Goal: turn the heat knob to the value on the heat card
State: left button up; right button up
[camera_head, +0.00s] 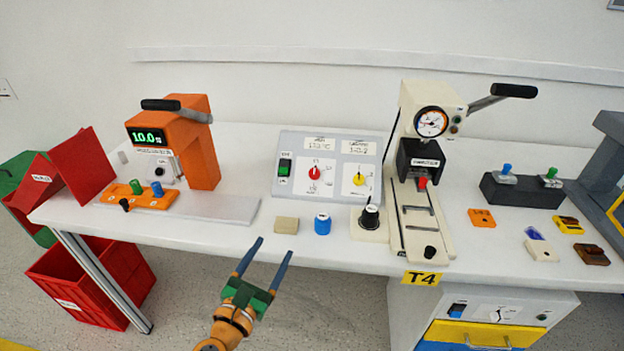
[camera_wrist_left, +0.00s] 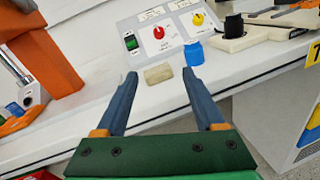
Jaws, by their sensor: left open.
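A grey control panel (camera_head: 330,150) stands at the middle back of the table. It carries a red knob (camera_head: 314,172) on the left and a yellow knob (camera_head: 359,180) on the right, each on a white dial plate. Two cards sit above them: a left card (camera_head: 320,143) and a right card (camera_head: 359,148); their text is too small to read surely. The red knob (camera_wrist_left: 159,32) and yellow knob (camera_wrist_left: 198,19) also show in the left wrist view. My left gripper (camera_head: 274,247) is open and empty, in front of the table edge, apart from the panel. My right gripper is out of view.
A tan block (camera_head: 286,225) and a blue cylinder (camera_head: 322,224) lie between my left gripper and the panel. A black knob on a base (camera_head: 370,218) and a cream press (camera_head: 422,190) stand to the right. An orange machine (camera_head: 196,140) stands left.

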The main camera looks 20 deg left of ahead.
aim_at(314, 174)
jog(key=i+l, duration=0.1)
jog(key=i, duration=0.75)
